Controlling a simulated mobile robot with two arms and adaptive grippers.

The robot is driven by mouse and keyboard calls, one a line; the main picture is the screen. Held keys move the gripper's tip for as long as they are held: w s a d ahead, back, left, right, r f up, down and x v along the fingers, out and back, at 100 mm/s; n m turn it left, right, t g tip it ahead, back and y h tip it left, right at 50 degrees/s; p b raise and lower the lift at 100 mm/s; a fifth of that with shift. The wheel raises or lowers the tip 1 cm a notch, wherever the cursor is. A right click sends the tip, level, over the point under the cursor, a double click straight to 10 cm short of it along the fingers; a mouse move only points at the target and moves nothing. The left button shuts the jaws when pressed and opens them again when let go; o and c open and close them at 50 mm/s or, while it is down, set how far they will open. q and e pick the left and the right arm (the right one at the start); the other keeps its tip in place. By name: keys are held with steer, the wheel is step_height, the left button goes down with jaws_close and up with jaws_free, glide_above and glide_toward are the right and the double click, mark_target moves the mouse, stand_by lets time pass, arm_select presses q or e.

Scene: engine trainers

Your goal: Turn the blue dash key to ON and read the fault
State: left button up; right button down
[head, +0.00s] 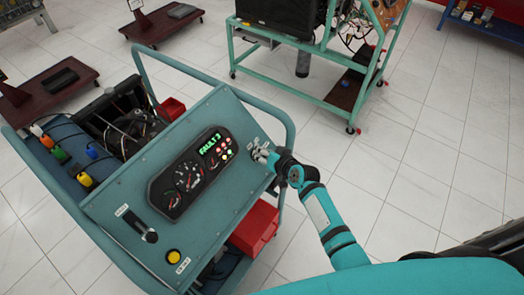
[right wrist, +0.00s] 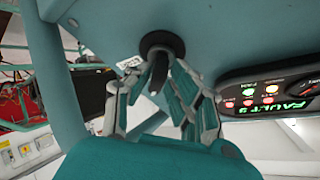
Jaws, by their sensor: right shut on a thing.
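The teal dash panel (head: 120,190) fills the left middle of the head view. Its key switch is mostly hidden there by my right gripper (head: 264,155) at the panel's right edge. In the right wrist view, a dark key (right wrist: 158,74) stands in a round black lock (right wrist: 161,45), and my right gripper (right wrist: 155,82) is shut on it. The key's ON mark cannot be read. The display (head: 210,143) is lit green with the word FAULT and a digit that looks like 3; it also shows in the right wrist view (right wrist: 296,103). My left gripper is out of view.
A gauge cluster (head: 188,176), a black lever (head: 138,226) and a yellow button (head: 173,256) are on the panel. A teal tube rail (head: 291,140) runs along its right side. A red box (head: 255,227) sits below. The tiled floor (head: 420,150) on the right is clear.

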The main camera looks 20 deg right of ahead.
steer(key=shift+d+f, duration=0.1)
steer(key=shift+d, duration=0.25)
steer(key=c, duration=1.5)
jaws_free()
steer(key=shift+o, duration=0.7)
steer(key=shift+d, duration=0.15)
steer(key=shift+a, duration=0.25)
steer(key=v, duration=1.2)
